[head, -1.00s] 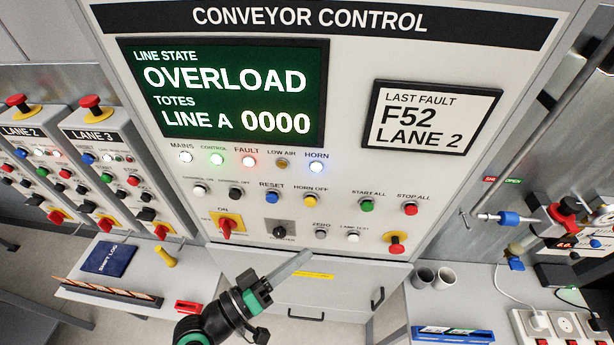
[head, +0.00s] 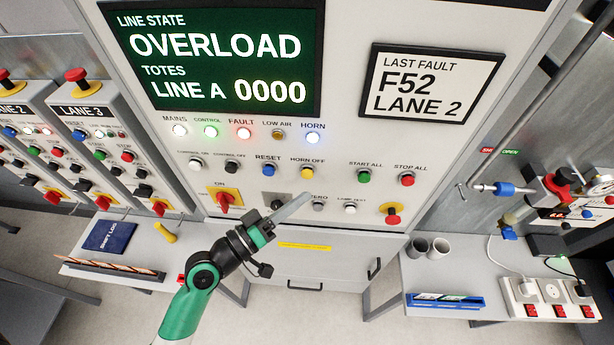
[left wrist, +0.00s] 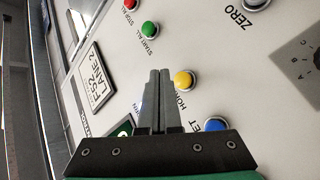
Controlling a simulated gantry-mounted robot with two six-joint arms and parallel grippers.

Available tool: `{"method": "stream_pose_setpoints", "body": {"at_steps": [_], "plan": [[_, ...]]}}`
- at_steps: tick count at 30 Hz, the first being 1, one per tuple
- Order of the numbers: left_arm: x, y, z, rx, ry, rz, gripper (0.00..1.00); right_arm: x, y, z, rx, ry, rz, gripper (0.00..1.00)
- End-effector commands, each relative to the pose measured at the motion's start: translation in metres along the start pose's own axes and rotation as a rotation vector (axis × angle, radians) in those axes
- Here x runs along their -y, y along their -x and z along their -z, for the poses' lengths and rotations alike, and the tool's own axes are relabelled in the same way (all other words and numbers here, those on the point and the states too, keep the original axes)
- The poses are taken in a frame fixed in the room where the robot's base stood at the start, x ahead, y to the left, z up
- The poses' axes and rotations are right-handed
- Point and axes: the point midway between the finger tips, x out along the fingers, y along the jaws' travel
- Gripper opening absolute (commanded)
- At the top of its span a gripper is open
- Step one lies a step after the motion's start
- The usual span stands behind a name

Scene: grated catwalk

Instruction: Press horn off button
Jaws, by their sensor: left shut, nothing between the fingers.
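The horn off button (head: 307,172) is yellow with a silver ring, on the conveyor control panel under the lit HORN lamp (head: 312,138). It also shows in the left wrist view (left wrist: 184,80), just right of my fingertips. My left gripper (head: 306,197) is shut and empty. In the head view its tips are just below the horn off button. I cannot tell whether the tips touch the panel. In the left wrist view the closed fingers (left wrist: 160,75) point up the picture, beside the yellow button. My right gripper is not in view.
A blue reset button (head: 268,170) is left of the yellow one; green start all (head: 363,176) and red stop all (head: 407,179) are to the right. A red-and-yellow emergency stop (head: 392,212) is lower right. The screen (head: 220,60) reads OVERLOAD.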

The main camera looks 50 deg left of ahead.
Motion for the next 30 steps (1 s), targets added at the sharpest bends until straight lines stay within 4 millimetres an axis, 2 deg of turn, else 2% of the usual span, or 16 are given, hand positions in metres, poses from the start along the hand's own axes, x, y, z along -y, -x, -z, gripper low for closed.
{"method": "stream_pose_setpoints", "body": {"at_steps": [3, 9, 30], "plan": [[0.009, -0.011, 0.007, -0.002, -0.001, -0.001, 0.00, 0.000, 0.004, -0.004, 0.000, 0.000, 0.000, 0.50], [0.014, -0.019, 0.013, 0.001, 0.000, 0.000, 0.00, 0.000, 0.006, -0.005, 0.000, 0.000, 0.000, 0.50], [0.014, -0.020, 0.014, 0.001, 0.000, 0.000, 0.00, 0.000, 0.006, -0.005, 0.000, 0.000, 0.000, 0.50]]}}
